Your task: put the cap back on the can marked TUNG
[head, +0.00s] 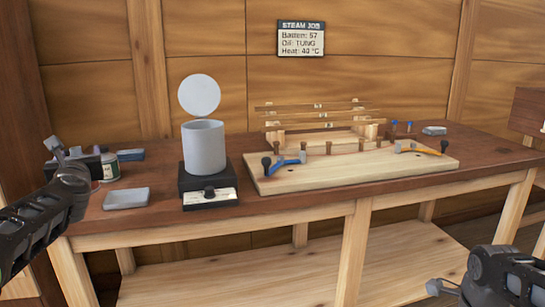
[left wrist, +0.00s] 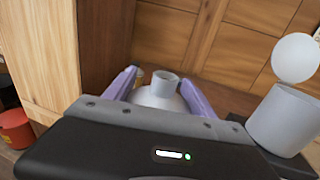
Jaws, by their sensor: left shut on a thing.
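My left gripper (head: 68,158) is over the left end of the bench. In the left wrist view its lilac fingers (left wrist: 166,97) are shut on a pale grey necked can (left wrist: 160,97) with a rounded shoulder and a short, narrow neck. No lettering shows on it, so I cannot tell whether it is the one marked TUNG. A small can (head: 109,167) with a pale label stands right of this gripper; its writing is too small to read. I cannot make out a loose cap. My right gripper (head: 440,287) is low at the right, mostly cut off, its jaws unclear.
A grey pot (head: 204,148) stands on a black heater (head: 208,183), with a round pale disc (head: 199,95) above it. A grey tray (head: 126,198) lies at the front left. A wooden board (head: 350,168) bears tools. A wall sign (head: 301,38) reads "Oil: TUNG".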

